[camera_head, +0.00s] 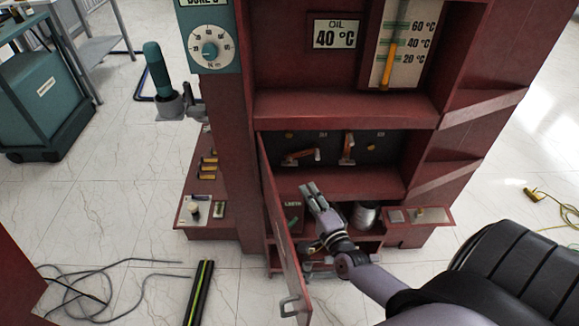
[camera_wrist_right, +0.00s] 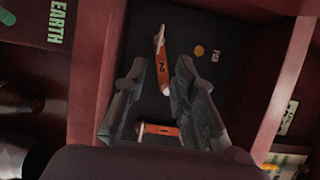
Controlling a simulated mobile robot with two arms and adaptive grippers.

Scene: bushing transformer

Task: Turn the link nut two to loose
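Two orange link bars sit on the dark back panel of an open compartment. The left, roughly horizontal link (camera_head: 300,156) appears to be the one marked 2; in the right wrist view that link (camera_wrist_right: 162,66) stands upright with pale metal at its ends. Which pale piece is its nut is too small to tell. The other link (camera_head: 347,149) is upright in the head view and lies crosswise low in the wrist view (camera_wrist_right: 160,129). My right gripper (camera_head: 309,187) is open and empty, just below and in front of the links. Its fingertips (camera_wrist_right: 160,68) frame link two, apparently without contact. My left gripper is not in view.
The open cabinet door (camera_head: 282,235) stands close to the left of my right gripper. A grey metal container (camera_head: 365,214) stands below, right of the gripper.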

